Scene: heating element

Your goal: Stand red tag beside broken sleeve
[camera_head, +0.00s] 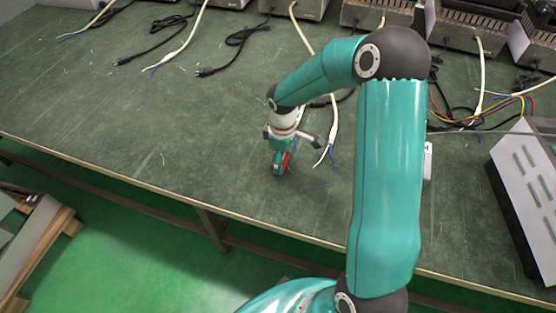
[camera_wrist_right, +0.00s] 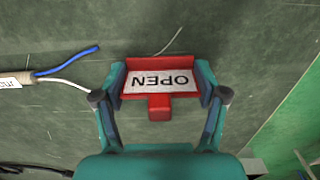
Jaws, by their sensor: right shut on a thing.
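The red tag (camera_wrist_right: 160,84) has a white plate reading "OPEN", upside down in the right wrist view. My right gripper (camera_wrist_right: 161,86) is shut on its two ends. In the head view my right gripper (camera_head: 281,164) points down close to the green bench, with a bit of the red tag (camera_head: 285,160) showing. I cannot tell whether the tag touches the bench. A white cable's sleeve (camera_head: 333,137) lies just right of the gripper, with bare ends spread. In the wrist view a white printed sleeve (camera_wrist_right: 14,82) with a blue and a white wire lies left of the tag, apart from it. Any break is too small to see.
The green bench (camera_head: 130,130) is clear at left, with its front edge close below the gripper. Other white and black cables and metal boxes (camera_head: 386,12) line the back. A vented grey box (camera_head: 525,175) stands at right. A small white object (camera_head: 428,160) sits behind my arm.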

